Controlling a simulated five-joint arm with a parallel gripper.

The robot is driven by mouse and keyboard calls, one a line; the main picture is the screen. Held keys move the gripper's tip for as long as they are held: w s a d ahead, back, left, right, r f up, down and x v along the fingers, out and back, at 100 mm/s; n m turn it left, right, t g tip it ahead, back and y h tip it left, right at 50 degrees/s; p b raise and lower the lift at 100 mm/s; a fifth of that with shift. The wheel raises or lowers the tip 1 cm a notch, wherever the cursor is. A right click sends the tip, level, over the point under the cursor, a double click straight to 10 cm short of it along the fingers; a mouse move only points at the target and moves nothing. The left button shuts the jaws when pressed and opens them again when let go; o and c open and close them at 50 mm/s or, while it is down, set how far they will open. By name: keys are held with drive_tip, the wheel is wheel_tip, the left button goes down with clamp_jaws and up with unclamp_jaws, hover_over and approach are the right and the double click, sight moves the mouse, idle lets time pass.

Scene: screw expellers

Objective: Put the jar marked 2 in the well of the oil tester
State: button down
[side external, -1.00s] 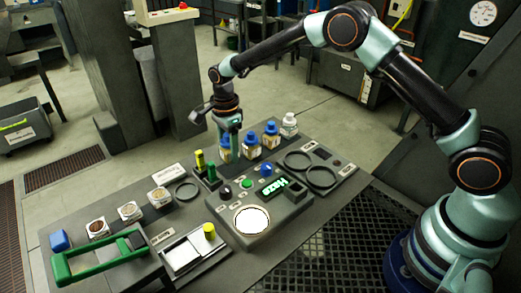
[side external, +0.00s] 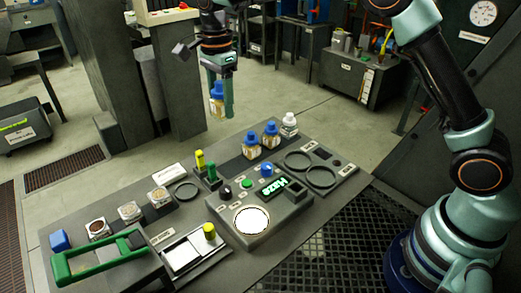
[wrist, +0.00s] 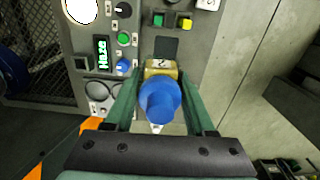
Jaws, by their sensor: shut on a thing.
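My gripper (side external: 221,102) is shut on a blue-capped jar (side external: 217,103) and holds it upright, high above the bench, behind the row of jars. In the wrist view the jar (wrist: 160,100) sits between both fingers, cap towards the camera; a mark like a 2 shows on its pale label. The oil tester (side external: 285,205) is a grey console with a green lit display, knobs and a bright white round (side external: 252,220) on its top, which looks like its well. In the wrist view this round (wrist: 80,8) is at the top left, well apart from the jar.
Two blue-capped jars (side external: 251,145) (side external: 270,135) and a white-capped jar (side external: 289,125) stand in a row. Black rings (side external: 297,160) lie right of the console. Yellow and green upright pieces (side external: 200,160), sample dishes (side external: 129,211) and a green-handled tool (side external: 95,255) occupy the left.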

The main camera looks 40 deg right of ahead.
drive_tip(key=shift+s+a+f+n, duration=1)
drive_tip(key=shift+s+f, duration=1.2)
drive_tip(key=shift+s, duration=0.8)
drive_tip(key=shift+s+a+f+n, duration=0.75)
drive_tip(key=shift+s+a+f, duration=0.4)
drive_tip(key=shift+s+f, duration=1.45)
drive_tip(key=shift+s+a+f+n, duration=1)
drive_tip(key=shift+s+f, duration=0.8)
drive_tip(key=shift+s, duration=1.55)
drive_tip(key=shift+a+f, duration=0.1)
drive_tip(key=shift+f, duration=0.95)
drive_tip(key=shift+c, duration=1.4)
unclamp_jaws()
drive_tip(key=shift+o, duration=1.4)
drive_tip(key=shift+s+f, duration=0.1)
wheel_tip(320, 180, up, 9)
